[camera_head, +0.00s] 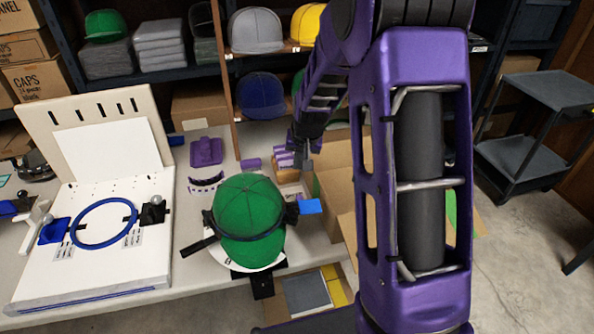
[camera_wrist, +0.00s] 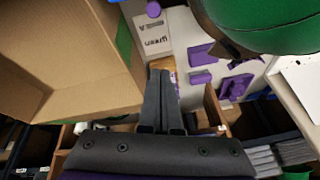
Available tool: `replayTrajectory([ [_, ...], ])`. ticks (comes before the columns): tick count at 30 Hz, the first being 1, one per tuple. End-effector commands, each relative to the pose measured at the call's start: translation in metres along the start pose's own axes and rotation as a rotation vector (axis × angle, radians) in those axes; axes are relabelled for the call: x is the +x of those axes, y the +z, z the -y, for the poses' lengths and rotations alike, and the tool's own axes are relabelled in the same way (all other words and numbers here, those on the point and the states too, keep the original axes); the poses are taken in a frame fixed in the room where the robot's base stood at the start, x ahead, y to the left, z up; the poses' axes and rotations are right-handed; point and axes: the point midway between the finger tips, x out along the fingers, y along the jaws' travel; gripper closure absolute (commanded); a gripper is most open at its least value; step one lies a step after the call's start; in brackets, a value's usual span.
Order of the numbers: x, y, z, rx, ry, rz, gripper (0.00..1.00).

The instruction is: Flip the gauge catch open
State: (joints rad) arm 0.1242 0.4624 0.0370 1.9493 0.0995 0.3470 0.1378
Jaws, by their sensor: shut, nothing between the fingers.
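A green cap (camera_head: 248,205) sits on a cap-framing device at the table's front edge, with a dark band around it. A black lever (camera_head: 200,246) sticks out at its left, and a blue tab (camera_head: 310,206) shows at its right. I cannot tell which part is the gauge catch. My gripper (camera_head: 302,163) is shut and empty, behind and to the right of the cap, above the table. In the wrist view my gripper (camera_wrist: 159,75) points down toward the table, with the green cap (camera_wrist: 265,22) at the upper right, apart from the fingers.
An open cardboard box (camera_head: 336,190) stands right of my gripper and fills the left of the wrist view (camera_wrist: 65,60). A white hooping board with a blue ring (camera_head: 75,242) lies at left. Purple parts (camera_head: 206,151) lie behind the cap. Shelves with caps stand behind.

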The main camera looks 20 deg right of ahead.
Motion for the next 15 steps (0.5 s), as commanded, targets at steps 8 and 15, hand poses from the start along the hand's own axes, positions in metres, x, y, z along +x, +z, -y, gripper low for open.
replayTrajectory([
  [8,-0.036,0.0,0.001,0.0,0.0,0.0,1.0],
  [15,-0.039,0.001,0.0,0.0,0.001,0.002,1.0],
])
